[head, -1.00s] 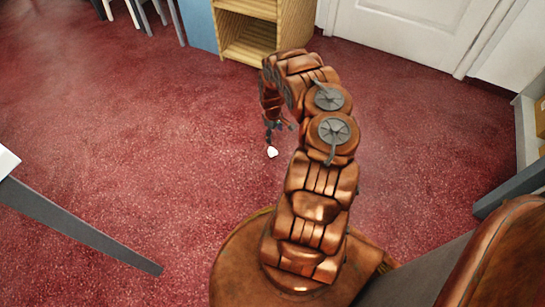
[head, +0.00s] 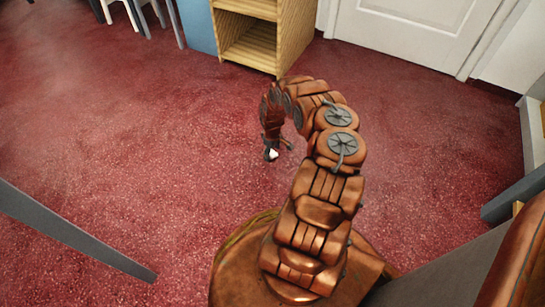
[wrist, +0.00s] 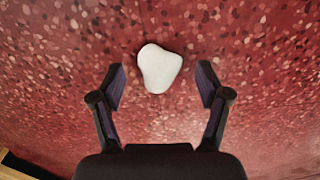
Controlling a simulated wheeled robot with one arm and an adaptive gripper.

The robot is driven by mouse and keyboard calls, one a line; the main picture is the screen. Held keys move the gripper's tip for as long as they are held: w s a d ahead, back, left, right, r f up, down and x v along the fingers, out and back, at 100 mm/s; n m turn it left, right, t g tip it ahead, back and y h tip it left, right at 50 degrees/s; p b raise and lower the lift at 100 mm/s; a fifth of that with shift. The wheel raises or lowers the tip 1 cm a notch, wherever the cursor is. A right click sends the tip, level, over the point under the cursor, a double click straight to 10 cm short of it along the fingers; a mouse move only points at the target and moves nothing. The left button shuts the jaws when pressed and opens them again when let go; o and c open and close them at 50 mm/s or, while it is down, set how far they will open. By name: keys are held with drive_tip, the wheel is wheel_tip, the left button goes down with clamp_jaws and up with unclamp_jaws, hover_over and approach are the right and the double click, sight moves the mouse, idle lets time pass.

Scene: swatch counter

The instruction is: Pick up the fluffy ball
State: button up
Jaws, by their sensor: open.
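A small white lumpy object (wrist: 159,68), which I take for the fluffy ball, lies on the red floor. In the wrist view it sits between and slightly beyond my open fingertips, with space on both sides. In the head view the white ball (head: 271,155) shows only in part, by the end of my arm. My gripper (wrist: 160,84) is open and empty, its two dark fingers spread apart. In the head view my gripper (head: 276,153) is low over the floor at the ball, and its fingers are hard to make out.
A wooden open-shelf cabinet (head: 262,40) stands at the back, beside a blue panel (head: 197,24). A white door (head: 415,30) is behind it to the right. A grey table leg or edge (head: 75,235) reaches in at left. The red floor (head: 130,130) around the ball is clear.

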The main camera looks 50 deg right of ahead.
drive_tip(key=shift+f, duration=0.55)
drive_tip(key=shift+c, duration=0.2)
drive_tip(key=c, duration=0.8)
drive_tip(key=shift+o, duration=0.2)
drive_tip(key=shift+r, duration=0.1)
